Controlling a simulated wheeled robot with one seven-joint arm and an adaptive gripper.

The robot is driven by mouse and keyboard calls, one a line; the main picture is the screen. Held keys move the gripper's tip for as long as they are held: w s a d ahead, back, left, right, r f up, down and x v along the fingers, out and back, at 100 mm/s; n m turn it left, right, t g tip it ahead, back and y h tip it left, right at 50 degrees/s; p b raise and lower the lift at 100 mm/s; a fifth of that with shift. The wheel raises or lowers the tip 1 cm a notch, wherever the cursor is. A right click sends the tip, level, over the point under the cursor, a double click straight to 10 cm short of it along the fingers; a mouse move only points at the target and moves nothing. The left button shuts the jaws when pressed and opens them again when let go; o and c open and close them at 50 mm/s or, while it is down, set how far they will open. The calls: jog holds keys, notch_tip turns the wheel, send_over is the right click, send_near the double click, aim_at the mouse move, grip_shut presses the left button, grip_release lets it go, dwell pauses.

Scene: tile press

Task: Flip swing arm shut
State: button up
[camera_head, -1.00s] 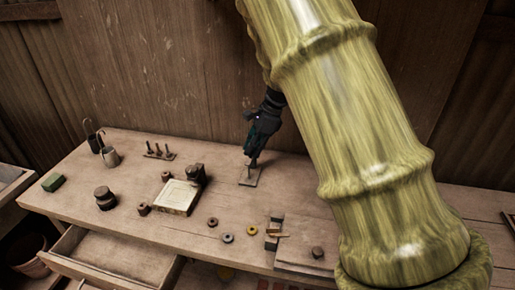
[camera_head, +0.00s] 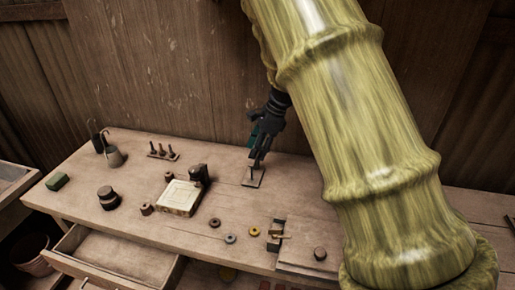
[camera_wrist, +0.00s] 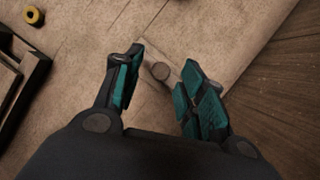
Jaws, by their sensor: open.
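My gripper (camera_head: 258,162) is over a small flat plate (camera_head: 252,178) at the back of the bench, right of centre. In the wrist view my gripper (camera_wrist: 155,85) is open, with teal finger pads apart. The base of the plate is partly hidden by the fingers.
Front right of the bench holds a bracket (camera_head: 276,236) with a bar, a yellow ring (camera_head: 253,231), a grey ring (camera_head: 230,239) and a dark knob (camera_head: 320,253). A peg rack (camera_head: 163,153) stands at back left. An open drawer (camera_head: 115,258) juts out at the front.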

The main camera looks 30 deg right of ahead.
jog(key=v, duration=1.1)
jog(key=shift+d+r, duration=0.25)
jog(key=shift+r, duration=0.1)
jog(key=shift+s, duration=0.1)
